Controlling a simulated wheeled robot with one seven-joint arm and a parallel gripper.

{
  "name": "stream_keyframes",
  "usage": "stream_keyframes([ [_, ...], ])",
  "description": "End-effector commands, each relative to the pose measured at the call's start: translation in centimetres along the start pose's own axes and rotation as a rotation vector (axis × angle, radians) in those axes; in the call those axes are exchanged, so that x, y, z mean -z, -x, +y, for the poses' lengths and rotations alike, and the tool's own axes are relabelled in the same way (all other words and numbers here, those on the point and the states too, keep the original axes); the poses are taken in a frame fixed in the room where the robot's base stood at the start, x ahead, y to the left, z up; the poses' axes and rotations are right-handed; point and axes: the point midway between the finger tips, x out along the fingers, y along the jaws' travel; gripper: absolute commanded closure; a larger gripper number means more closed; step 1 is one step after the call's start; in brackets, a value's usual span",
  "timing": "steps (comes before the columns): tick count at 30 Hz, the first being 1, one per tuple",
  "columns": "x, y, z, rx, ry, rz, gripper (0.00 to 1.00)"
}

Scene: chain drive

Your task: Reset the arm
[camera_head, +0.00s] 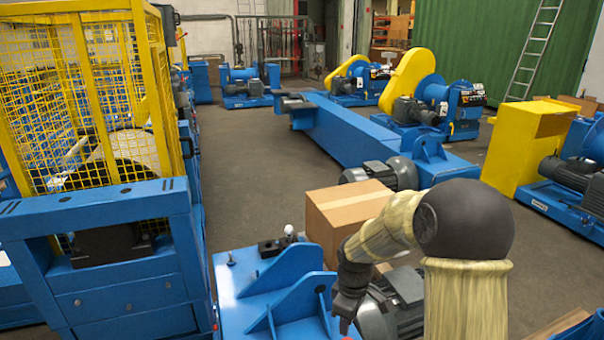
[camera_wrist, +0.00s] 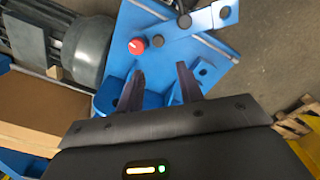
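My arm reaches in from the right of the head view, with its cream sleeve and dark elbow bent down toward the left. My gripper (camera_head: 346,312) hangs at the lower middle, above the blue machine base (camera_head: 236,285). In the wrist view my gripper (camera_wrist: 160,84) has its two dark fingers apart with nothing between them. The blue base (camera_wrist: 150,15) lies beyond the fingers and carries a red knob (camera_wrist: 137,46). The fingertips look apart from the knob.
A cardboard box (camera_head: 345,215) stands close behind my forearm. A grey motor (camera_head: 392,304) lies beside the gripper. A yellow cage (camera_head: 85,100) on a blue frame stands left. Blue machines and a yellow cabinet (camera_head: 528,145) stand further back. Open floor (camera_head: 255,185) lies between.

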Motion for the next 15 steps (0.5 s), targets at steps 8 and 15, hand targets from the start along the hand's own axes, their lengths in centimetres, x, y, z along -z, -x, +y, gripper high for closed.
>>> stream_keyframes([
  [8, -4.2, 5.9, -4.3, -0.062, -0.384, 0.045, 0.63],
  [15, -8.1, 9.7, -8.2, -0.095, -0.749, 0.124, 0.63],
])
